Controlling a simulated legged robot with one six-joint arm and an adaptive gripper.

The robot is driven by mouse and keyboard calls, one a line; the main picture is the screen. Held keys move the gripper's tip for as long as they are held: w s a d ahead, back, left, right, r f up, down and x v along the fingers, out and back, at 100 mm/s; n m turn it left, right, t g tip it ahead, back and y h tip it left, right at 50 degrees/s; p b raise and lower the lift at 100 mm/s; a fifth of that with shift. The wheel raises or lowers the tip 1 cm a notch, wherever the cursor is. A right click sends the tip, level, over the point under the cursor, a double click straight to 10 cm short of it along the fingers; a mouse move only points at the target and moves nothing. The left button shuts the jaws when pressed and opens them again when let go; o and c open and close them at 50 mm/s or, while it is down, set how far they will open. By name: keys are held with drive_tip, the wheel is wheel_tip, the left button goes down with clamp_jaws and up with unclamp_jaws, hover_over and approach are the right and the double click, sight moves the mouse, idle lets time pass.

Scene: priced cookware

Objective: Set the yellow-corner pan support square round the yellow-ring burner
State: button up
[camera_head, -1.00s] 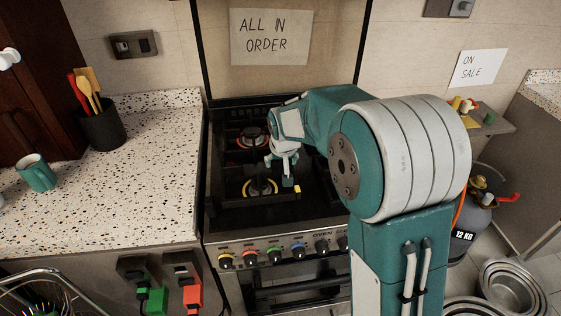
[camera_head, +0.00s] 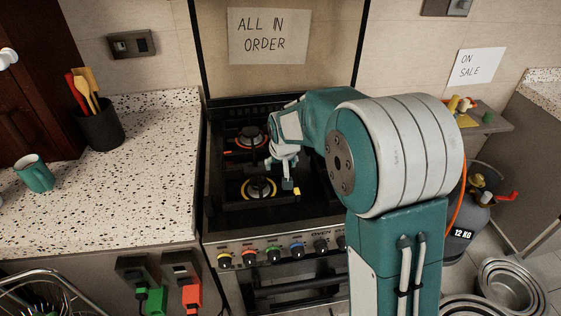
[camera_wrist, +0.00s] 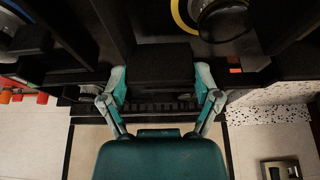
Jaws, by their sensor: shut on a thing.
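The yellow-ring burner (camera_head: 259,189) is at the front left of the hob, and its ring also shows at the top of the wrist view (camera_wrist: 183,17). The black pan support with a yellow corner (camera_head: 296,191) is around or over this burner. Its yellow corner lies right of the ring. My gripper (camera_head: 286,181) is at the support's right side, shut on a dark bar of it (camera_wrist: 165,72). Whether the support is seated or slightly raised, I cannot tell. Its far side is partly hidden by my gripper.
The red-ring burner (camera_head: 248,140) with its own black support stands behind. My arm hides the hob's right part. A speckled counter (camera_head: 120,190) lies left, with a teal mug (camera_head: 36,174) and utensil holder (camera_head: 99,126). Colored oven knobs (camera_head: 274,254) line the front.

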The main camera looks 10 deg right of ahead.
sight(281, 173)
drive_tip(key=shift+f, duration=0.85)
idle(0.8)
drive_tip(key=shift+f, duration=0.35)
drive_tip(key=shift+f, duration=1)
idle(1.0)
drive_tip(key=o, duration=1.1)
drive_tip(key=v, duration=1.2)
drive_tip(key=shift+f, duration=0.1)
